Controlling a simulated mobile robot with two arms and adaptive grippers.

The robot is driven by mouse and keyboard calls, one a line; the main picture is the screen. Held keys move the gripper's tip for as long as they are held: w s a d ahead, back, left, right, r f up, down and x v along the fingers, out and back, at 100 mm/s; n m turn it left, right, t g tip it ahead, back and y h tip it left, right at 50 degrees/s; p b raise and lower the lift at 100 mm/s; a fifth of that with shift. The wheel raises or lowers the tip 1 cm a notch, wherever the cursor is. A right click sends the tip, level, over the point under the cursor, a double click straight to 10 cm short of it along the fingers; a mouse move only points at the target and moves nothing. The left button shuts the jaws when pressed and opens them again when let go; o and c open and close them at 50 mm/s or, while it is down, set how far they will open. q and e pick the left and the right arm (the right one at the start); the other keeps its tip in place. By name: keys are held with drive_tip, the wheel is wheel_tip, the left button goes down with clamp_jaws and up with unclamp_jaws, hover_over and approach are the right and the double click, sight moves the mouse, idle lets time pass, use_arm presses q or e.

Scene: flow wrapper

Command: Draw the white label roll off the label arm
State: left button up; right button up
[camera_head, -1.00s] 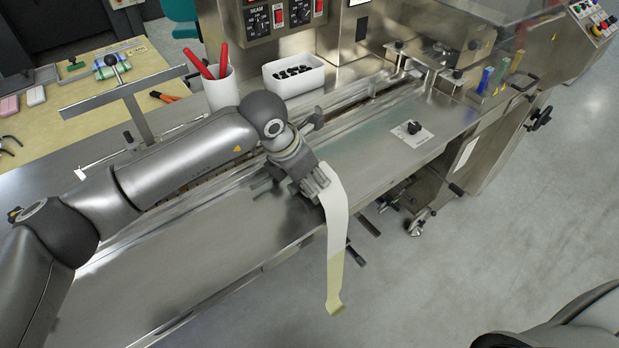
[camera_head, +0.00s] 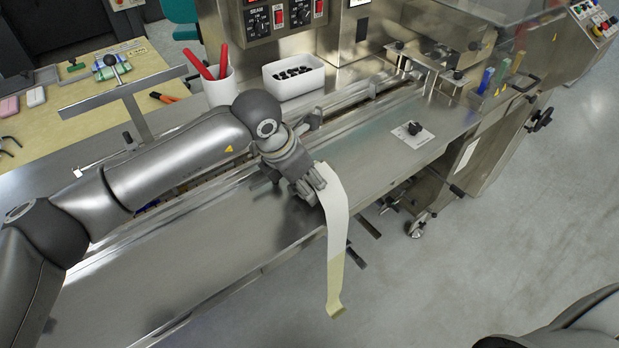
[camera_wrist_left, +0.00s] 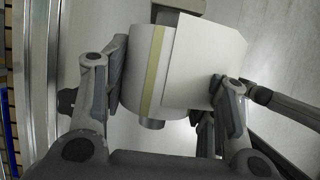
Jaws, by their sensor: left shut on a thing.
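My left gripper (camera_head: 308,186) is over the front edge of the steel bench, shut on the white label roll. In the left wrist view the roll (camera_wrist_left: 135,75) sits between the two fingers (camera_wrist_left: 172,90) and has a pale yellow stripe around it. A white strip (camera_head: 336,208) comes off the roll and hangs down past the bench edge, its lower part pale yellow. In the left wrist view a grey metal stub (camera_wrist_left: 151,124) shows at the roll's near end. I cannot tell how far the roll sits on the label arm. My right gripper is out of view.
The steel bench top (camera_head: 190,250) is clear at the left. A white bin with dark pieces (camera_head: 293,78) and a white cup with red-handled tools (camera_head: 222,90) stand behind my left arm. A black knob on a white plate (camera_head: 413,129) is to the right.

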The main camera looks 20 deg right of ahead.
sight(290, 190)
use_arm(q)
drive_tip(key=shift+s+a, duration=0.35)
drive_tip(key=shift+a, duration=0.55)
drive_tip(key=shift+s+a, duration=0.35)
drive_tip(key=shift+a, duration=0.55)
drive_tip(key=shift+b, duration=0.65)
drive_tip(key=shift+s+a+b, duration=0.3)
drive_tip(key=shift+s+a, duration=0.05)
drive_tip(key=shift+a, duration=0.65)
drive_tip(key=shift+s+a+b, duration=0.3)
drive_tip(key=shift+s+a, duration=0.05)
drive_tip(key=shift+a, duration=0.65)
drive_tip(key=shift+s+a+b, duration=0.3)
drive_tip(key=shift+s+a, duration=0.05)
drive_tip(key=shift+a, duration=0.65)
drive_tip(key=shift+s+a, duration=0.1)
drive_tip(key=shift+a, duration=0.1)
